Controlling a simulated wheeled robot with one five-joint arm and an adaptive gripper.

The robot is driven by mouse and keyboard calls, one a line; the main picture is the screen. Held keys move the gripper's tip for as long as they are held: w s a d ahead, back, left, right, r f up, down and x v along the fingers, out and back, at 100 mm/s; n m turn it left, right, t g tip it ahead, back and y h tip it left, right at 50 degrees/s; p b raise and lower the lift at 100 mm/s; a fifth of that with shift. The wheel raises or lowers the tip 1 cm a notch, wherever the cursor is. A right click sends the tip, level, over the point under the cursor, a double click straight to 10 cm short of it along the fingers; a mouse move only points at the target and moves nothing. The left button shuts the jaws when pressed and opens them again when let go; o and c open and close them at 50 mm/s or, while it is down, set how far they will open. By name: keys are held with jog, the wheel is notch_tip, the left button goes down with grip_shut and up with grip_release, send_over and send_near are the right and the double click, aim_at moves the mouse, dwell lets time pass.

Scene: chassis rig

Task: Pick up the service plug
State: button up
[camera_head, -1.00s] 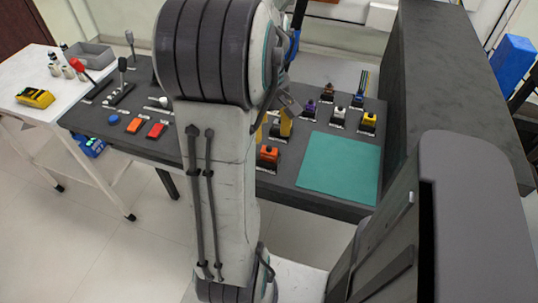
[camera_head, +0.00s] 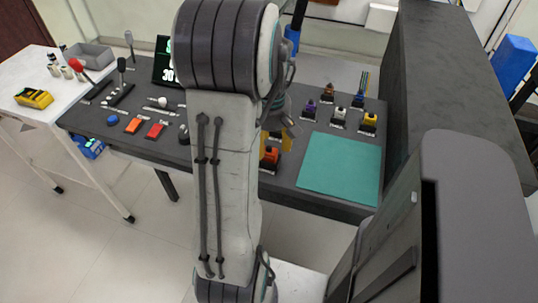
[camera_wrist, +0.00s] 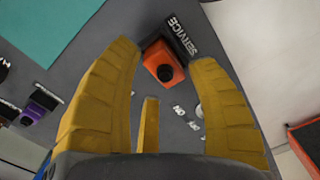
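The service plug (camera_wrist: 165,60) is an orange block with a black round knob. It sits in its dark socket beside the black SERVICE label (camera_wrist: 178,36) in the wrist view. The head view also shows it (camera_head: 270,157) at the front edge of the dark bench, partly hidden by my arm and fingers. In the head view my gripper (camera_head: 276,143) hangs just above and behind the plug. I cannot tell whether a finger touches it.
A teal mat (camera_head: 340,168) lies right of the plug, with bare bench around it. Purple (camera_head: 311,108), white (camera_head: 338,116) and yellow (camera_head: 369,120) plugs stand behind. A tall dark block (camera_head: 450,80) bounds the right.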

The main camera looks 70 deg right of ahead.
grip_shut()
dwell(0.3)
dwell(0.4)
